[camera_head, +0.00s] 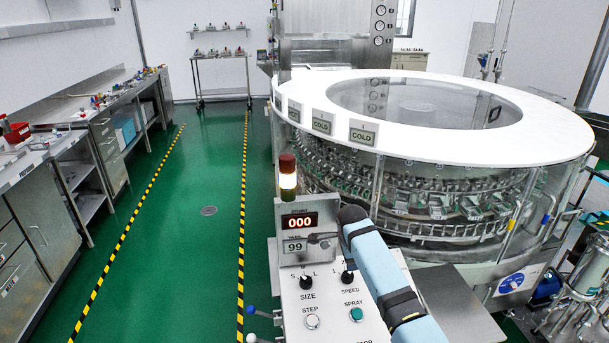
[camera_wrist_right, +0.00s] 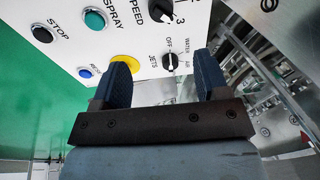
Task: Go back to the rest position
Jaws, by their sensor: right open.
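My right gripper (camera_wrist_right: 161,60) shows in the right wrist view with its two dark blue fingers apart and nothing held between them. It is in front of the white control panel (camera_wrist_right: 130,15). A black JETS knob (camera_wrist_right: 170,60) appears between the fingertips; I cannot tell whether they touch the panel. A yellow button (camera_wrist_right: 126,62) is partly covered by the left finger. In the head view my blue right arm (camera_head: 385,275) reaches in from the bottom right across the panel (camera_head: 300,285), and the right gripper's fingers cannot be made out. My left gripper is not in view.
The panel's display reads 000 (camera_head: 299,221), below a lit signal lamp (camera_head: 288,180). The rotary washer (camera_head: 430,190) with its white ring top fills the right. Steel benches (camera_head: 75,130) line the left wall. Green floor (camera_head: 205,240) between the yellow-black stripes is clear.

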